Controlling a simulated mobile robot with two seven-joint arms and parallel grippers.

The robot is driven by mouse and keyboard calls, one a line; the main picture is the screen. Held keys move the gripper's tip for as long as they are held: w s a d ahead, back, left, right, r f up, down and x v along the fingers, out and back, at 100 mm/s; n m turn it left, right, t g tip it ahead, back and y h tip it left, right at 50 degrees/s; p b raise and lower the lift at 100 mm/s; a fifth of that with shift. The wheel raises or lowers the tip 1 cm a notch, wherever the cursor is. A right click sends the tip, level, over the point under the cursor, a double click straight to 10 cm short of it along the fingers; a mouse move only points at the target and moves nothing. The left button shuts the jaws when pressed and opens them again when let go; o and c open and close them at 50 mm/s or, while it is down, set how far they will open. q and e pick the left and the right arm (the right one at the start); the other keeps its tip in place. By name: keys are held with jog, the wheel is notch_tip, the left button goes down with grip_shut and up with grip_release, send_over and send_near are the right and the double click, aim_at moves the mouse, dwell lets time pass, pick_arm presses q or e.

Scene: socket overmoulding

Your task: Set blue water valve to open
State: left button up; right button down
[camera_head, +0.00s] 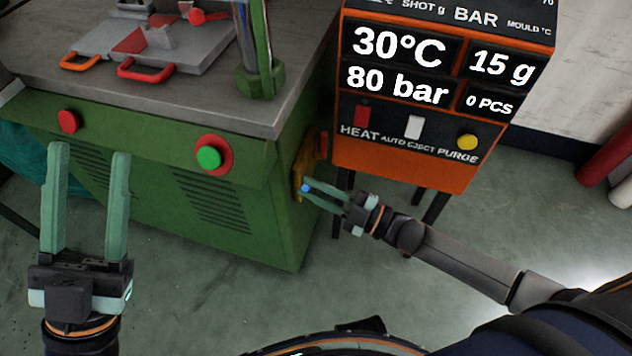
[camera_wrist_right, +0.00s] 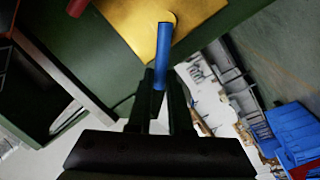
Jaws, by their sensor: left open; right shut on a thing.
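The blue water valve handle (camera_wrist_right: 164,60) is a blue bar in front of a yellow plate (camera_wrist_right: 130,28) in the right wrist view. In the head view, only a small blue part of the handle (camera_head: 305,188) shows, by the yellow plate (camera_head: 300,172) on the right side of the green machine. My right gripper (camera_head: 308,190) is shut on the handle; its fingertips (camera_wrist_right: 161,88) are around the handle's near end in the right wrist view. My left gripper (camera_head: 90,150) is open and empty in front of the machine, at the left.
The green machine (camera_head: 200,240) carries a red button (camera_head: 68,121) and a green button (camera_head: 208,157) on its front. An orange control panel (camera_head: 400,170) stands just right of the valve, with dark legs below. The floor in front is clear.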

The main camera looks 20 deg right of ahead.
pick_arm(q)
jog(key=shift+d+f+b, duration=0.2)
jog(key=shift+f+b, duration=1.1)
jog(key=shift+f, duration=0.3)
pick_arm(e)
jog(key=shift+s+a+f+n+g+y, duration=0.2)
jog(key=shift+f+n, duration=0.25)
jog(key=shift+n, duration=0.55)
jog(key=shift+s+a+f+n+g+y, duration=0.15)
jog(key=shift+f+n+y, duration=0.2)
jog(key=shift+n, duration=0.65)
jog(key=shift+s+f+n+g+y, duration=0.15)
jog(key=shift+f+n, duration=0.35)
jog(key=shift+n, duration=0.5)
jog(key=c, duration=0.8)
grip_release()
jog(key=shift+c, duration=0.2)
pick_arm(q)
jog(key=shift+a+r+p, duration=0.1)
jog(key=shift+r+p, duration=0.75)
jog(key=shift+r, duration=0.1)
pick_arm(e)
jog(key=v, duration=1.2)
jog(key=shift+s+d, duration=0.2)
jog(key=shift+s, duration=0.05)
pick_arm(q)
jog(key=shift+f, duration=0.1)
